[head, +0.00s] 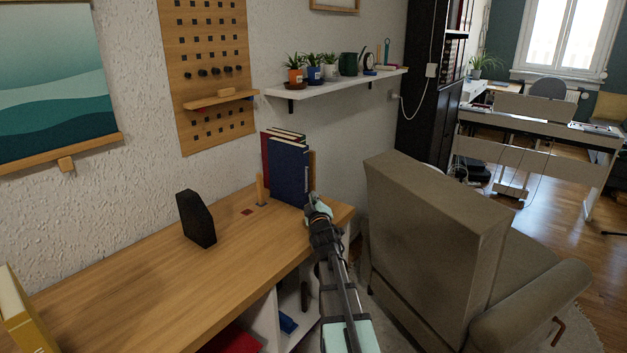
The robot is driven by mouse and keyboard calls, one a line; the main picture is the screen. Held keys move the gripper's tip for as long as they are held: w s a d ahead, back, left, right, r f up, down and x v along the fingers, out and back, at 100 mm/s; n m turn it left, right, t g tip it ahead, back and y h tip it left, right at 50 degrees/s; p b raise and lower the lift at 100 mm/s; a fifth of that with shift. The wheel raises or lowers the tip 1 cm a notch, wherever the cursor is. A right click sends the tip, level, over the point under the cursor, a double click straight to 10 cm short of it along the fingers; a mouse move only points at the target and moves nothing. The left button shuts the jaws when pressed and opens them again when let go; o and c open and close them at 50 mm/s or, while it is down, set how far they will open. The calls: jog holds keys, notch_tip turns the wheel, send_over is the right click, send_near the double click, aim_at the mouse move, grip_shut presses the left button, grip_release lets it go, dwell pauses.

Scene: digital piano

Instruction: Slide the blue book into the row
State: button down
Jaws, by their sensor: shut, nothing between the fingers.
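The blue book (290,178) stands upright at the far right end of the wooden desk, its broad cover facing me. A red book (265,158) and other dark books stand close behind and beside it, with their top edges showing. Wooden uprights (260,189) show at the left and right of this group. My gripper (317,204) is at the lower right corner of the blue book, near the desk's end. It is shut and empty. I cannot tell whether it touches the book. The lower part of the row is hidden behind the blue book.
A black bookend-like block (196,220) stands on the desk (150,285) left of the books. A yellow book (22,315) is at the near left. A wall shelf (335,83) with potted plants hangs above. A beige armchair (435,215) stands to the right. The desk's middle is clear.

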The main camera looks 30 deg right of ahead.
jog(key=shift+s+d+r+p, duration=0.1)
jog(key=shift+s+d+p, duration=0.2)
jog(key=shift+s+p, duration=0.6)
jog(key=shift+s+d+r+p, duration=0.1)
jog(key=shift+s+d+p, duration=0.15)
jog(key=shift+s+p, duration=0.6)
jog(key=shift+s+d+f+p, duration=0.1)
jog(key=shift+d+f+p, duration=0.1)
jog(key=shift+p, duration=0.6)
